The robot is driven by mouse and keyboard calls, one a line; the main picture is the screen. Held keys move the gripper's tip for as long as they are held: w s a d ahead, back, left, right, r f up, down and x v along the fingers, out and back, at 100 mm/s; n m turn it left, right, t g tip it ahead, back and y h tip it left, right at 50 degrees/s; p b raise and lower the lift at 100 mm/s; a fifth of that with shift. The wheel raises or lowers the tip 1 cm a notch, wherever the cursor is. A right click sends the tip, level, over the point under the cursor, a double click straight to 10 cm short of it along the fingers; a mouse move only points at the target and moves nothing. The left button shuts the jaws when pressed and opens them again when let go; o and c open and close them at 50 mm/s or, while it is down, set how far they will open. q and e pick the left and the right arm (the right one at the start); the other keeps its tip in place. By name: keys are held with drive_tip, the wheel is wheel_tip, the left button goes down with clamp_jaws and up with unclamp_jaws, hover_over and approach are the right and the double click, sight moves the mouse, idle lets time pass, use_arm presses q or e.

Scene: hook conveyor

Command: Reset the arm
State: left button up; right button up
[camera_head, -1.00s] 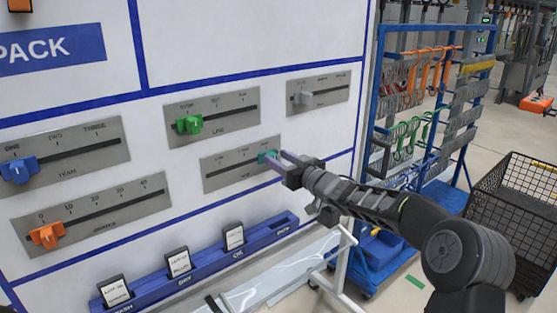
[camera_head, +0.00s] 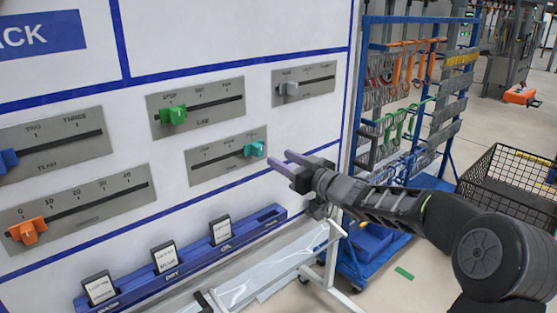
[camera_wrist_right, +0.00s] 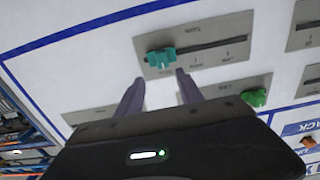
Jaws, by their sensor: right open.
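My right gripper (camera_head: 284,164) is open and empty, its two purple fingers pointing at the white board. It stands apart from the teal slider knob (camera_head: 255,149), just to the right of it. The teal knob sits at the right end of its grey slot plate (camera_head: 205,167). In the right wrist view, the teal knob (camera_wrist_right: 161,56) shows beyond and between the open fingertips (camera_wrist_right: 160,78), with a gap. My left gripper is not in view.
The board also carries a green knob (camera_head: 173,115), a grey knob (camera_head: 290,89), an orange knob (camera_head: 27,231) and a blue knob (camera_head: 8,160). A blue card rail (camera_head: 195,258) juts out below. A blue rack (camera_head: 358,100) and black wire basket (camera_head: 505,185) stand to the right.

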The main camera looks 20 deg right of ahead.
idle(0.4)
drive_tip(key=s+a+f+m+g+h, duration=0.1)
drive_tip(key=s+f+m+h, duration=0.1)
drive_tip(key=f, duration=0.7)
drive_tip(key=s+a+f+m+g+h, duration=0.1)
drive_tip(key=f+g, duration=0.1)
drive_tip(key=f, duration=0.7)
drive_tip(key=s+a+f+m+g, duration=0.1)
drive_tip(key=s+a+f+g, duration=0.15)
drive_tip(key=s+f, duration=0.45)
drive_tip(key=s+a+f+m+g, duration=0.1)
drive_tip(key=s+a+f+g, duration=0.2)
drive_tip(key=f, duration=0.7)
drive_tip(key=s+a+f+g, duration=0.2)
drive_tip(key=s+a+f, duration=0.2)
drive_tip(key=s, duration=0.6)
drive_tip(key=s+a+f+g, duration=0.3)
drive_tip(key=s+f, duration=0.4)
drive_tip(key=s, duration=0.4)
drive_tip(key=s+a+f+m+g, duration=0.1)
drive_tip(key=s+a+f, duration=0.4)
drive_tip(key=s, duration=0.5)
drive_tip(key=shift+s+a+f+g+y, duration=0.2)
drive_tip(key=shift+f+g+y, duration=0.2)
drive_tip(key=shift+f+g, duration=0.35)
drive_tip(key=shift+r, duration=0.15)
